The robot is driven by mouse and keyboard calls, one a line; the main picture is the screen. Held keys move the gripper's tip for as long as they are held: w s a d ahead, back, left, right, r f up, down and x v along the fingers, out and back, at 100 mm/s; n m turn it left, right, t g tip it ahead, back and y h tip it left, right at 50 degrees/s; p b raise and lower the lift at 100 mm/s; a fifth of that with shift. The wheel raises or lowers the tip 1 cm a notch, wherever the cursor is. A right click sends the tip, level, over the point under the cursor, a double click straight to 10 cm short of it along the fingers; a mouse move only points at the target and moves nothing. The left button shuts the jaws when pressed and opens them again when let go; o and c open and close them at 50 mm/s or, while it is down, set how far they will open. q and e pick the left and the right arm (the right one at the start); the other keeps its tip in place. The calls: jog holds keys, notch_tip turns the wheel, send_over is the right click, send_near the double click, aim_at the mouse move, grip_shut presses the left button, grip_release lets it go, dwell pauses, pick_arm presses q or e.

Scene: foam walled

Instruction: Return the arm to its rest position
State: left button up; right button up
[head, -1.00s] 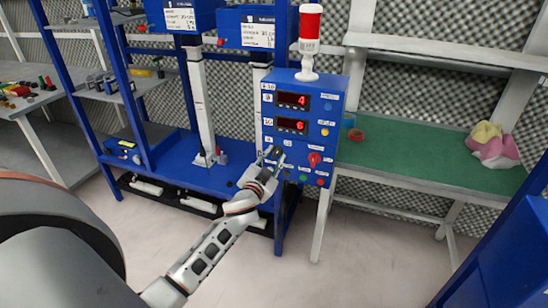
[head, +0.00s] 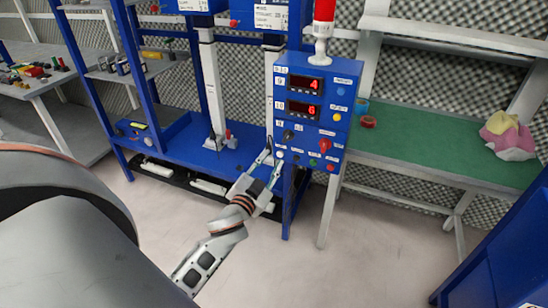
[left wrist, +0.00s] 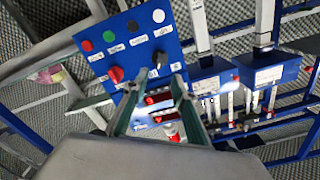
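My left gripper (head: 271,160) is open and empty, just in front of the lower left part of the blue control panel (head: 283,75). Its two fingers also show apart in the left wrist view (left wrist: 156,85), with nothing between them but the panel behind. The black knob (head: 288,135) is above the fingertips and clear of them in the head view; the knob also shows in the wrist view (left wrist: 160,59). A red knob (head: 325,145) is to its right. Two displays read 4 and 6. My right gripper is not in view.
A red-and-white signal lamp (head: 323,25) tops the panel. A green-topped bench (head: 420,150) on the right bears tape rolls and a crumpled cloth (head: 510,138). A blue rack (head: 180,150) stands behind the gripper. Open floor (head: 270,275) lies in front.

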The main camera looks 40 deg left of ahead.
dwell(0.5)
pick_arm(q)
jog(key=s+d+f+g+h, duration=0.3)
jog(key=s+d+f, duration=0.7)
jog(key=s+f, duration=0.1)
jog(key=s+d+f+m+g+h, duration=0.1)
jog(key=s+d+f+g+h, duration=0.2)
jog(key=s+d+f, duration=0.7)
notch_tip(320, 180, down, 4)
jog(key=shift+s+r+g+h, duration=0.1)
jog(key=shift+s+g+h, duration=0.35)
jog(key=shift+s, duration=0.7)
grip_shut()
